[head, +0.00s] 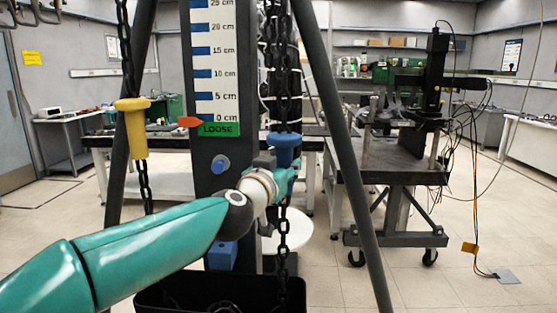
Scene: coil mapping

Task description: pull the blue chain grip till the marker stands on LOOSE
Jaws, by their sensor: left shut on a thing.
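The blue chain grip (284,148) hangs on the right-hand dark chain. My left gripper (284,172) is shut on the blue chain grip, whose top shows above the fingers. The orange-red marker (190,122) points right at the scale board (213,60). Its tip is level with the 0 cm mark and the top edge of the green LOOSE label (218,130). A yellow chain grip (133,125) hangs on the left chain, apart from my arm. My right gripper is not in view.
Dark stand legs (345,150) slope down on both sides of the scale. A black bin (180,292) sits below the chains. A wheeled table (400,165) with black equipment and cables stands at the right. Open tiled floor lies at the right front.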

